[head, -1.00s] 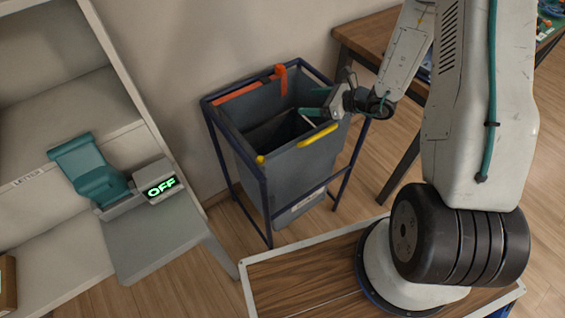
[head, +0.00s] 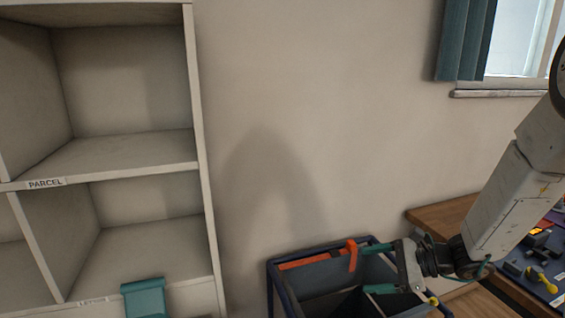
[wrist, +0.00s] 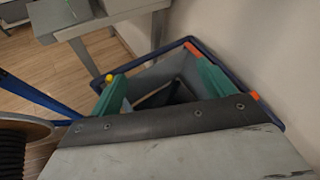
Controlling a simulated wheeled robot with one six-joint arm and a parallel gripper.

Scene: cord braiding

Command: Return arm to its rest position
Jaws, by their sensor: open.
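My gripper (head: 378,268) is at the lower right of the head view, its green fingers apart and nothing between them. It is over the grey bin (head: 325,270) in its dark blue frame. In the wrist view my gripper (wrist: 158,88) also shows open, with the two green fingers spread above the open bin (wrist: 160,70). My arm reaches in from the right edge of the head view.
A white shelf unit (head: 203,200) with a PARCEL label stands at the left, with a teal object (head: 145,297) at its lower edge. A wooden table (head: 432,212) with tools lies at the right, below a window. The wall between is bare.

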